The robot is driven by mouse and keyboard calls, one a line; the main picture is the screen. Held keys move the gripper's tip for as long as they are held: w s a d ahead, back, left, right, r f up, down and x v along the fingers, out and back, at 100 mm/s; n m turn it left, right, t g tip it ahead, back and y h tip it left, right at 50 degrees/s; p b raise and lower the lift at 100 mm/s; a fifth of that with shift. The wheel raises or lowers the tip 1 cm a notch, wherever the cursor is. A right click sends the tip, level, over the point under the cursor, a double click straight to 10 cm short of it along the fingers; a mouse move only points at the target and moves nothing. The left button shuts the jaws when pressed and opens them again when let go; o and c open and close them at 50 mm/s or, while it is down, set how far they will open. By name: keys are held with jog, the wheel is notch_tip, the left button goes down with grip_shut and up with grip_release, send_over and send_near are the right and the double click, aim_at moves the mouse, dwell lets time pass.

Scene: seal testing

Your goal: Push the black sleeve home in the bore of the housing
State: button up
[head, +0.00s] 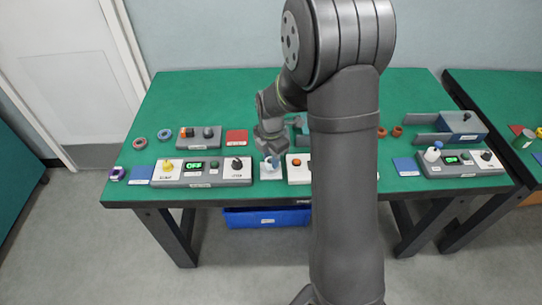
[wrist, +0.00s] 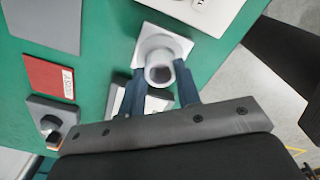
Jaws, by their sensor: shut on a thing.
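A pale, round-mouthed cylinder (wrist: 159,63) stands on a white square plate (wrist: 181,45) in the wrist view; it looks like the housing. Its mouth shows a grey-brown inside, and I cannot make out a separate black sleeve there. My gripper (wrist: 161,71) has its two blue fingers on either side of this cylinder and appears shut on it. In the head view my gripper (head: 271,156) points down over the white plate (head: 270,166) near the table's front edge. The contact faces are hidden.
A control box reading OFF (head: 196,166) stands left of my gripper, and a white panel with an orange button (head: 297,164) stands right. A red card (head: 236,137) lies behind. A blue bin (head: 266,217) sits below the green table (head: 180,105). My arm hides the table's middle.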

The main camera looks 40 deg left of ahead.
jog(key=shift+f, duration=0.65)
jog(key=o, duration=2)
jog(key=shift+c, duration=0.2)
jog(key=shift+r, duration=2.7)
jog(key=shift+f, duration=0.1)
jog(key=shift+f, duration=2)
